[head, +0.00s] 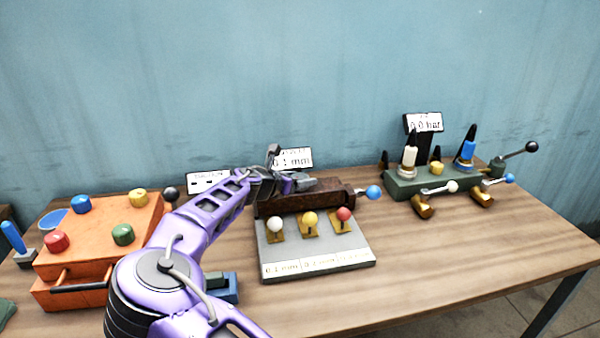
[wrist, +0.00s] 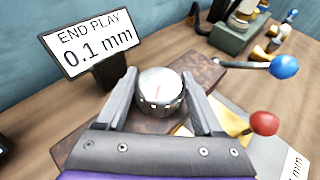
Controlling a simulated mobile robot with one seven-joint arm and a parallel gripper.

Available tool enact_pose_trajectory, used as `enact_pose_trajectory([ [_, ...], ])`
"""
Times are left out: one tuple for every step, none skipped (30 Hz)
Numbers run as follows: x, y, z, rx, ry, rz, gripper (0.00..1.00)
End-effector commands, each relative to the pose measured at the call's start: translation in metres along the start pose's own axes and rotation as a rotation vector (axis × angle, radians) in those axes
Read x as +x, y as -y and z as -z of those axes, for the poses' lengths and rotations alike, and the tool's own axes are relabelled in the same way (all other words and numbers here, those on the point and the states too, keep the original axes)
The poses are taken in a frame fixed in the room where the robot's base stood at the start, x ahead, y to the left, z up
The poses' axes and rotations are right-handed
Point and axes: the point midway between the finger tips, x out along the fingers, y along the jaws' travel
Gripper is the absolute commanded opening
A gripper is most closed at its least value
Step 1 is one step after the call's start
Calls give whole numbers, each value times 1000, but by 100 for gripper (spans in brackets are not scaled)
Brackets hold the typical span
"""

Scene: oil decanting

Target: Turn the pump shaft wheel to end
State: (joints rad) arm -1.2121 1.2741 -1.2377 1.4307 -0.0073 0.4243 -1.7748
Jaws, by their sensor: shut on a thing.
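The pump shaft wheel (wrist: 160,82) is a round silver knob with a red mark on its top face, in the middle of the wrist view. My gripper (wrist: 160,78) is shut on it, one grey finger on each side. The wheel sits on a rusty brown block (head: 322,192). In the head view my gripper (head: 287,182) is at the left end of this block and hides the wheel. A white sign (wrist: 90,40) behind it reads "END PLAY 0.1 mm"; it also shows in the head view (head: 292,158).
A blue-ball lever (head: 373,192) projects from the block's right end. A grey plate (head: 345,250) with white, yellow and red ball levers lies in front. An orange box (head: 90,237) stands left, and a green valve block (head: 435,183) back right. The table's front right is clear.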

Motion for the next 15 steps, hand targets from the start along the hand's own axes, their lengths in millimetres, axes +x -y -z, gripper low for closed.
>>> enact_pose_trajectory([
  [-2,-3,-5,13,0,36,13],
  [-1,-2,-5,25,0,64,13],
  [-1,-2,-4,41,-1,98,13],
  [-1,-2,-5,52,-1,125,13],
  [-1,-2,-4,63,-2,149,13],
  [0,-1,-4,77,-2,181,13],
  [0,-1,-4,86,-2,202,13],
  [0,-1,-3,97,-3,223,13],
  [0,-1,-3,107,-3,250,13],
  [1,0,-2,116,-3,268,13],
  [1,-1,-2,122,-3,285,13],
  [1,0,-2,132,-2,307,13],
  [1,0,-1,138,-3,323,13],
  [1,0,-1,144,-3,337,13],
  [1,0,-1,152,-3,356,13],
])
